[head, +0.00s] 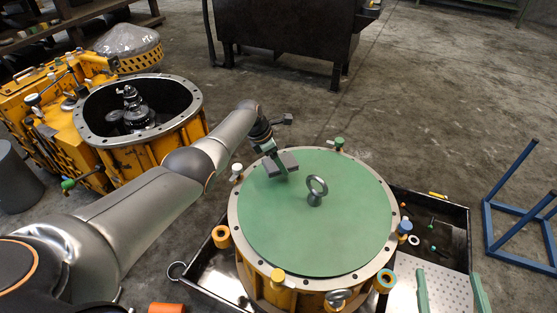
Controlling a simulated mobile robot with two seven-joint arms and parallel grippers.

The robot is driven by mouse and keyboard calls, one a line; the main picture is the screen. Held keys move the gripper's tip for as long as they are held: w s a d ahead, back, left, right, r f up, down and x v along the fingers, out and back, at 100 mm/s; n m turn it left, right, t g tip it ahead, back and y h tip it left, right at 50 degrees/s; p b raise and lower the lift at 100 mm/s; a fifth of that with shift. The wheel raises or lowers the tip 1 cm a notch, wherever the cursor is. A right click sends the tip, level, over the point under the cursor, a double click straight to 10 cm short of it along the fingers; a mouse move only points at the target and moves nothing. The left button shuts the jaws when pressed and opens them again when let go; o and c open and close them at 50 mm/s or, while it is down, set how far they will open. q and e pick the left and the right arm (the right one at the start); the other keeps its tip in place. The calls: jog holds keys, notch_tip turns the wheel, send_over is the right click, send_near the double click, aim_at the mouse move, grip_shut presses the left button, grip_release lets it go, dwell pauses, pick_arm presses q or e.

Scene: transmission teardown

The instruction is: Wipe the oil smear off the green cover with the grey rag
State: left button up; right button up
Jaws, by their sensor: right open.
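The green cover (330,225) is a flat round disc on top of a yellow housing, with a grey lifting eye (316,190) standing near its middle. I cannot tell whether the fingers touch the cover. I cannot make out the grey rag, and no oil smear stands out on the visible green surface. The patch under the gripper is hidden.
The yellow housing stands in a black tray (455,225) with small parts and a perforated plate. Coloured knobs ring the cover's rim. An open yellow gearbox casing (150,145) is at left, a blue frame (520,215) at right. Bare concrete floor lies behind.

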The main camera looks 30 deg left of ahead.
pick_arm(q)
jog(key=shift+r+p, duration=0.4)
jog(key=shift+r, duration=0.4)
pick_arm(e)
jog(key=shift+r, duration=0.75)
jog(key=shift+r, duration=0.1)
pick_arm(q)
notch_tip(320, 180, up, 3)
jog(key=p, duration=0.3)
jog(key=shift+r, duration=0.1)
pick_arm(e)
notch_tip(320, 180, up, 3)
